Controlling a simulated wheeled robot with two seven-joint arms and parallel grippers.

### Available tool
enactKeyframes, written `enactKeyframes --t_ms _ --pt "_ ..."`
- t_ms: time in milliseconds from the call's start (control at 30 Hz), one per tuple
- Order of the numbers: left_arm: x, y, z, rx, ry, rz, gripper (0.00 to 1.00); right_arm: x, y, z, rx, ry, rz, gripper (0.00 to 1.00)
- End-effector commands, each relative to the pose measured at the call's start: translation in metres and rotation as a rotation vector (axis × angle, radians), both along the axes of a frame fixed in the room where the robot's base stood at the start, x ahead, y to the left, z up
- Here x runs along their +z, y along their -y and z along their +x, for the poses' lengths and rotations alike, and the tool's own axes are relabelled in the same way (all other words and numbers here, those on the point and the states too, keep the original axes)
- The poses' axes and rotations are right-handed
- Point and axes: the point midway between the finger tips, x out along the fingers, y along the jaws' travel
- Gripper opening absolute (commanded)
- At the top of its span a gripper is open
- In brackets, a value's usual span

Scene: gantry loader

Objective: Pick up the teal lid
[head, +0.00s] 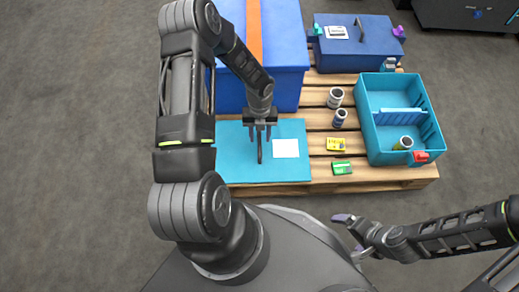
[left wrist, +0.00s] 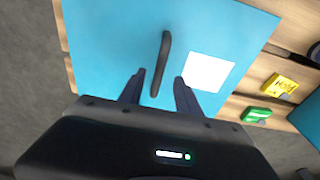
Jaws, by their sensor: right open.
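The teal lid (head: 238,165) lies flat on the wooden pallet in front of the blue box. It has a dark bar handle (head: 260,152) and a white label. In the left wrist view the lid (left wrist: 110,40) fills most of the picture, with its handle (left wrist: 161,65) upright in the frame. My left gripper (head: 260,132) is above the lid at the handle, its fingers apart. In the left wrist view the fingertips (left wrist: 160,76) stand on either side of the handle's near end, not touching it. My right gripper (head: 350,234) is open and empty, off the pallet's front edge.
The big blue box (head: 283,60) with an orange strap stands behind the lid. A teal crate (head: 376,140) with a divider is at right. Two cans (head: 335,97) and small yellow (head: 336,144) and green (head: 342,168) packets lie between. A dark blue case (head: 345,55) stands at the back.

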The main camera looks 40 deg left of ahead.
Motion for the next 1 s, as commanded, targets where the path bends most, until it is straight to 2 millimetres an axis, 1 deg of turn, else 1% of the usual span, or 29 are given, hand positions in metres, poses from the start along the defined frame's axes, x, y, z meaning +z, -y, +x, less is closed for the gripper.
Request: enactKeyframes --t_ms 267,367,533,667,1000 --pt "-0.001 0.000 0.000 0.001 0.000 0.000 0.40 -0.001 0.000 0.000 0.000 0.000 0.000 1.00" --pt "-0.010 0.001 -0.001 0.000 -0.001 -0.001 0.40 -0.007 0.000 0.001 -0.001 0.002 0.000 1.00" --pt "-0.037 0.001 -0.005 0.001 -0.002 -0.001 0.40 -0.023 0.000 0.003 -0.004 0.009 -0.002 1.00" --pt "-0.050 0.002 -0.006 0.001 0.000 -0.001 0.40 -0.028 -0.001 0.004 -0.006 0.013 -0.002 1.00" --pt "-0.051 0.003 -0.006 0.001 0.001 -0.001 0.40 -0.027 -0.001 0.005 -0.006 0.014 -0.002 1.00"
